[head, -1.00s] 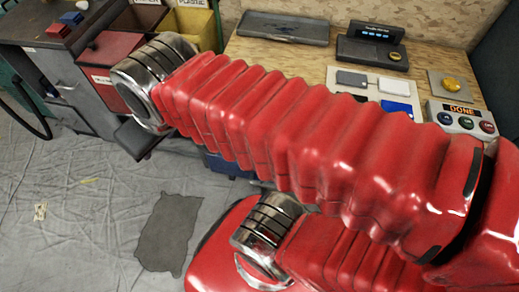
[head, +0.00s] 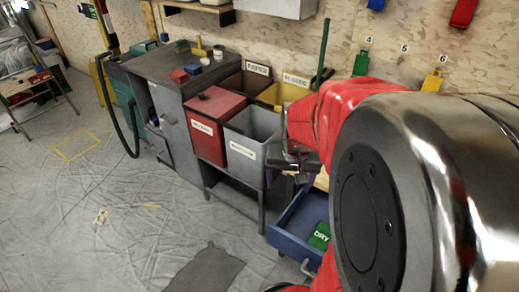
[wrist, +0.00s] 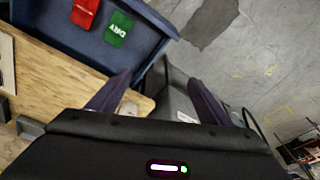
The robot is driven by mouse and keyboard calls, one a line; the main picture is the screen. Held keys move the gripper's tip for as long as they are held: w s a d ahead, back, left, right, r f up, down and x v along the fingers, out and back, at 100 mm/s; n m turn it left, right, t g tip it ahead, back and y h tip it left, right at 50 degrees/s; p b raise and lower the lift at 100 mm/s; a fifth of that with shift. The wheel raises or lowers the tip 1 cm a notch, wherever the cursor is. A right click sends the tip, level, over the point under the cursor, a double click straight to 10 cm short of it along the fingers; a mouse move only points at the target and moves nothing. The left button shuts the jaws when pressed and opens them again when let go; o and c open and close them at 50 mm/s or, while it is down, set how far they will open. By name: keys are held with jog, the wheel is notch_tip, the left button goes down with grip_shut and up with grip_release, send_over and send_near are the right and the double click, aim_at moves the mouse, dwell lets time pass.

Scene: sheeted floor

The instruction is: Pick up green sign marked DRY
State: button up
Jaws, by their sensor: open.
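The green sign marked DRY (head: 320,236) lies inside an open blue drawer (head: 287,240), low at the right of centre in the head view. In the wrist view the same sign (wrist: 119,29) lies in the blue drawer (wrist: 60,42), next to a red sign (wrist: 85,12). My gripper (head: 289,174) is above and a little left of the drawer in the head view, apart from the sign. In the wrist view my gripper (wrist: 160,97) has its two dark fingers spread, with nothing held between them. My arm hides the drawer's right part in the head view.
A grey bin (head: 250,135) and a red bin (head: 212,115) stand left of the drawer. A wooden worktop (wrist: 50,85) borders the drawer in the wrist view. Free sheeted floor lies at the left, with a dark patch (head: 205,272).

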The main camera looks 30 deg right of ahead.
jog(key=s+d+f+m+g, duration=0.1)
jog(key=s+d+f+m, duration=0.2)
jog(key=d+f, duration=0.55)
jog(key=m+g+y, duration=0.1)
jog(key=m, duration=0.2)
send_over(324, 232)
notch_tip(324, 232, down, 5)
jog(key=shift+d+f, duration=0.1)
jog(key=shift+f, duration=0.1)
jog(key=shift+f, duration=4.25)
jog(key=shift+f, duration=0.1)
jog(key=shift+f, duration=2.5)
